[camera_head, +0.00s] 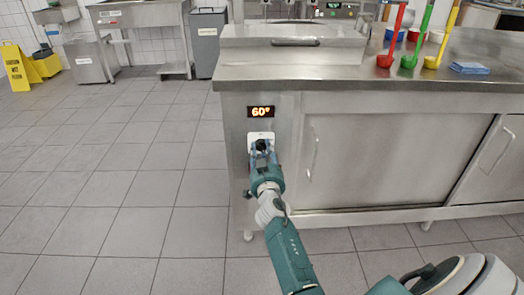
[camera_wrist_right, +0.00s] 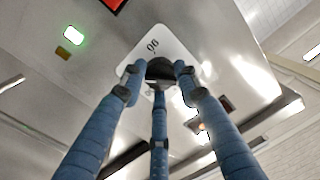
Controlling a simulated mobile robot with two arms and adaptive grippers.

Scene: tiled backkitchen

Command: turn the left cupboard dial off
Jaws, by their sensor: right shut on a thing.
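The left cupboard dial (camera_head: 261,146) is a dark knob on a white plate (camera_head: 261,136) at the left end of the steel cupboard front. A lit display (camera_head: 261,112) above it reads 60°. My right gripper (camera_head: 262,153) reaches the dial from the front and hides part of it. In the right wrist view the blue fingers of my right gripper (camera_wrist_right: 160,80) are shut on the dark dial (camera_wrist_right: 160,68), with the white plate (camera_wrist_right: 155,45) behind it. My left gripper is not in view.
The steel counter (camera_head: 400,78) carries red, green and yellow ladles (camera_head: 409,61) and a folded blue cloth (camera_head: 469,68). Sliding cupboard doors (camera_head: 385,145) with handles lie right of the dial. Open tiled floor (camera_head: 110,180) is on the left, with a yellow sign (camera_head: 15,66) far back.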

